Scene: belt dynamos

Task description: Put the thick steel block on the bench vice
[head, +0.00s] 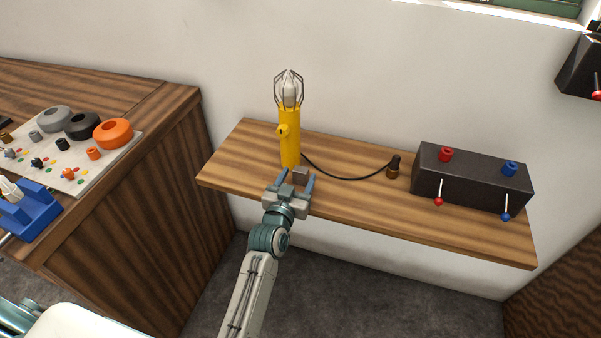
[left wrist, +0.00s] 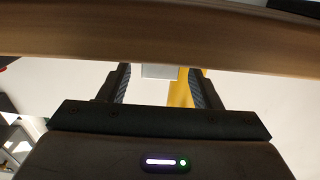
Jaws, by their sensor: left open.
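A small grey-brown block (head: 300,175), which looks like the steel block, sits on the wooden wall shelf (head: 350,207) near its front edge. My left gripper (head: 297,182) is at that edge, open, with a finger on either side of the block. In the left wrist view the block (left wrist: 160,72) shows as a pale piece between the two fingers (left wrist: 163,85); I cannot tell whether they touch it. The blue bench vice (head: 28,212) is on the wooden bench at the far left, partly cut off by the picture edge. My right gripper is not in view.
A yellow caged lamp (head: 290,135) stands right behind the block, its black cable running to a plug (head: 394,168). A black box (head: 470,180) with levers is on the shelf's right. The bench (head: 130,215) holds a board (head: 115,145) with several round parts. A gap separates bench and shelf.

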